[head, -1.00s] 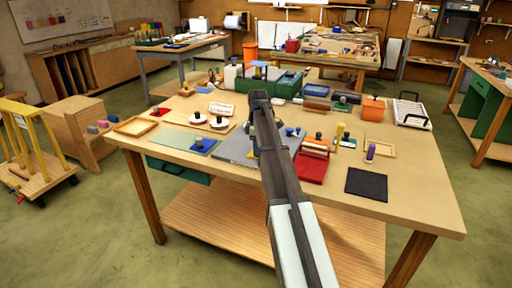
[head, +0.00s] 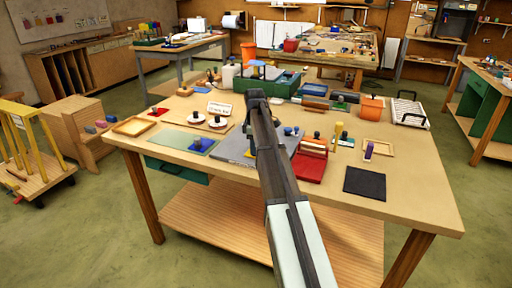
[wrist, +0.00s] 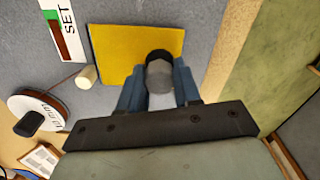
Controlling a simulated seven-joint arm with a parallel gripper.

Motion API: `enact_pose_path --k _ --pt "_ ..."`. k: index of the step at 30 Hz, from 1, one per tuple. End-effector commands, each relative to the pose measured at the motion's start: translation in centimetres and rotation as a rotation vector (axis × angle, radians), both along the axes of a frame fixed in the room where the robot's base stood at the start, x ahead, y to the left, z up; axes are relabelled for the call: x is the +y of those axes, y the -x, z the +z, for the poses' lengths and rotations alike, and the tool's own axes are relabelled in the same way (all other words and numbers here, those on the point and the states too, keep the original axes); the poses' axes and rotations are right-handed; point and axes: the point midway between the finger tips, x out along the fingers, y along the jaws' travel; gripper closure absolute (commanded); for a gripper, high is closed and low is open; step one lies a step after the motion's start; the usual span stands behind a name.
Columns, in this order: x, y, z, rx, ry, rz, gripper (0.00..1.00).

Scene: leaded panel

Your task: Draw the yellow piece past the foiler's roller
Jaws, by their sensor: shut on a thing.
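The yellow piece (wrist: 125,50) is a flat plate on a grey surface (wrist: 118,12) in the wrist view. A dark round knob (wrist: 159,70) stands on its right part. My gripper (wrist: 159,90) is shut on the knob, a blue finger on each side. A small cream roller (wrist: 86,77) stands just left of the piece's left edge. A brown strip runs from it toward a white reel (wrist: 45,106) with a black knob. In the head view my arm hides most of the piece; a little yellow (head: 249,154) shows beside the arm.
A red and green label marked SET (wrist: 65,28) lies beyond the roller. In the head view, a blue block with a knob (head: 200,145) lies left of the grey plate (head: 232,150), and a red tool (head: 310,165) stands right.

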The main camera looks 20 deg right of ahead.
Motion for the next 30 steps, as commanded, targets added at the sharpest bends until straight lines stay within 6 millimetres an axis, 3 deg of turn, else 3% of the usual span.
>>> enact_pose_path --k 30 --pt "1.4 -1.8 0.0 -0.002 0.001 0.000 0.94"
